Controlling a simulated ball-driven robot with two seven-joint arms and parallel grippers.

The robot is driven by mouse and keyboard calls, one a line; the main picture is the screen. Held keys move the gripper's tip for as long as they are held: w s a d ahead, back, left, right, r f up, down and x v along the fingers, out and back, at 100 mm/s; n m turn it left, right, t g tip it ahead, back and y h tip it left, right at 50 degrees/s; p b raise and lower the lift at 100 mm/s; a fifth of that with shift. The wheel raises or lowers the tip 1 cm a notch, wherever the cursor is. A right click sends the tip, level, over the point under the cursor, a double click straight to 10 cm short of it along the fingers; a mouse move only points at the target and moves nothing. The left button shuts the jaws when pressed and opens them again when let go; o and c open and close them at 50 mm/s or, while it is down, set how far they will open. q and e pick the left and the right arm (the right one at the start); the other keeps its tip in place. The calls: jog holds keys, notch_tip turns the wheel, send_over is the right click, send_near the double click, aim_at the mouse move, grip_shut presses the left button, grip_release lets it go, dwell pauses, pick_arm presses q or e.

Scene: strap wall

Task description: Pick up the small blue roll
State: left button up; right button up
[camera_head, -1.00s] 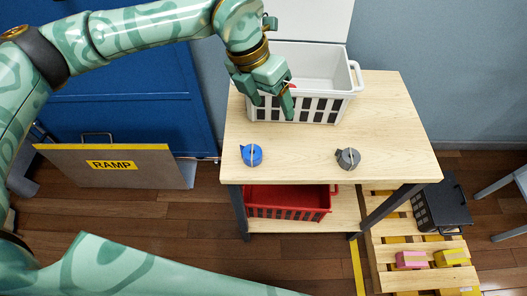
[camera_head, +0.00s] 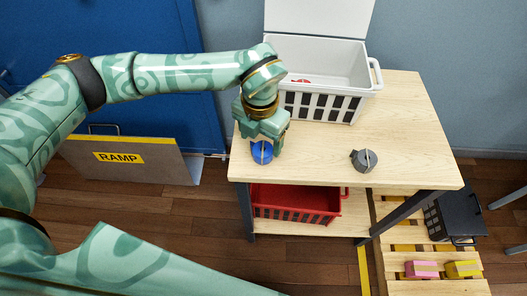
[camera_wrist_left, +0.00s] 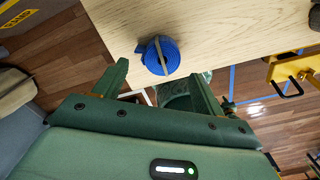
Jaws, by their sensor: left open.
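The small blue roll (camera_head: 262,153) lies on the wooden table top near its front left edge, with a pale strip across it. It also shows in the left wrist view (camera_wrist_left: 160,56), on the table, beyond my fingertips and between their lines. My left gripper (camera_head: 265,140) is over the roll in the head view and hides its far side. In the left wrist view my left gripper (camera_wrist_left: 160,80) is open, with its two fingers apart and nothing between them. I cannot tell whether the fingers touch the roll. My right gripper is not in view.
A grey roll (camera_head: 364,160) lies to the right on the table (camera_head: 420,130). A white crate (camera_head: 330,77) with something red inside stands at the back. A red crate (camera_head: 295,205) is on the shelf below. A ramp board (camera_head: 130,160) leans at left.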

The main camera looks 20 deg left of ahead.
aim_at(263, 149)
pick_arm(q)
jog(key=shift+f, duration=0.5)
jog(key=f, duration=0.1)
jog(key=f+b, duration=0.1)
jog(key=f, duration=0.1)
jog(key=f+b, duration=0.1)
jog(key=shift+w+d+f, duration=0.15)
jog(key=shift+w, duration=0.2)
jog(key=shift+c, duration=0.3)
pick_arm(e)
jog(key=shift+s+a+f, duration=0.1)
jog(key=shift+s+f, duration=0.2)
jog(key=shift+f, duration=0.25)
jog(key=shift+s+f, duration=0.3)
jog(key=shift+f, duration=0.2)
pick_arm(q)
jog(key=c, duration=1)
jog(key=shift+r, duration=0.25)
